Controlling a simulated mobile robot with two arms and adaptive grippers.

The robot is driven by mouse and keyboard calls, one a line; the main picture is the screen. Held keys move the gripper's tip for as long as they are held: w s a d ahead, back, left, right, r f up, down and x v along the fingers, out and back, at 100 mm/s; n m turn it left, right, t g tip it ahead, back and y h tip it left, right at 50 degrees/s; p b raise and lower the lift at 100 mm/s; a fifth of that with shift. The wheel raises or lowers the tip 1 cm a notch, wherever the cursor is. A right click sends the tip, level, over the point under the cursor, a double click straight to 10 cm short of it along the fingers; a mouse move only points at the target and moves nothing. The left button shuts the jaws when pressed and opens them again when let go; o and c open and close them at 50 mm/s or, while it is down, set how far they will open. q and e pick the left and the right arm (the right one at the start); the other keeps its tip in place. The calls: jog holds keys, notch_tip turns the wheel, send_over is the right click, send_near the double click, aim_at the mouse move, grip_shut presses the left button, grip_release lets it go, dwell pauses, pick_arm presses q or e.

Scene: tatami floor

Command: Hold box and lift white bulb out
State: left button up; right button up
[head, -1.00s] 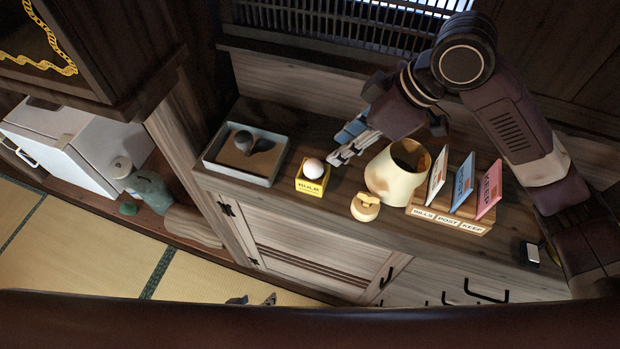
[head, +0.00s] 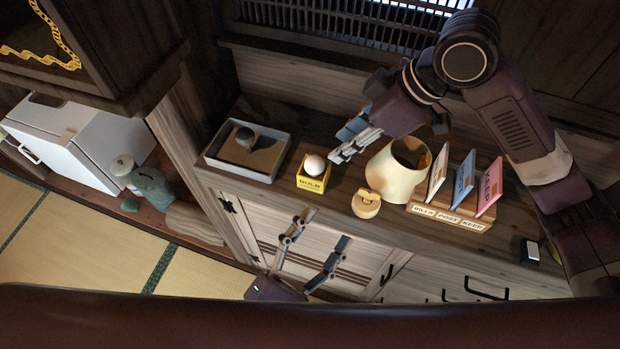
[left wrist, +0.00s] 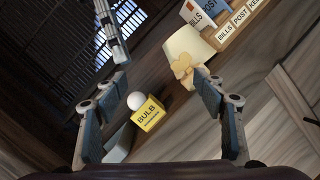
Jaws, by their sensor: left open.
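The white bulb (head: 314,164) sits in the open top of a small yellow box (head: 310,183) marked BULB on the wooden cabinet top. In the left wrist view the bulb (left wrist: 137,100) shows as a round white top above the yellow box (left wrist: 149,114); its lower part is hidden. My left gripper (head: 328,227) is open and empty, in front of the cabinet and below the box. My right gripper (head: 338,150) hangs just right of and behind the bulb, apart from it as far as I can see. Its finger gap is unclear.
A shallow tray (head: 275,172) with a dark round item stands left of the box. A cream pot (head: 392,178), its small lid (head: 366,204) and a letter rack (head: 451,217) with cards stand to the right. The cabinet's front edge runs just before the box.

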aim_at(310, 181)
pick_arm(q)
jog(key=a+r+n+t+y, duration=0.3)
jog(key=r+n+t, duration=0.1)
jog(key=r+n, duration=0.4)
jog(key=w+f+n+g, duration=0.1)
jog(key=w+f, duration=0.2)
jog(key=w, duration=0.1)
jog(key=w+f+n+g+y, duration=0.1)
jog(key=w+f, duration=0.2)
jog(key=w, duration=0.1)
jog(key=w+f+n+g+y, duration=0.1)
jog(key=w+f+n, duration=0.1)
jog(key=w+f, duration=0.1)
jog(key=shift+w+d+f, duration=0.1)
jog(key=shift+w+f, duration=0.05)
jog(key=shift+w, duration=0.55)
jog(key=shift+f+y, duration=0.4)
jog(key=shift+f, duration=0.05)
jog(key=shift+x, duration=3.95)
jog(key=shift+f, duration=0.2)
jog(key=c, duration=1.4)
jog(key=shift+c, duration=1)
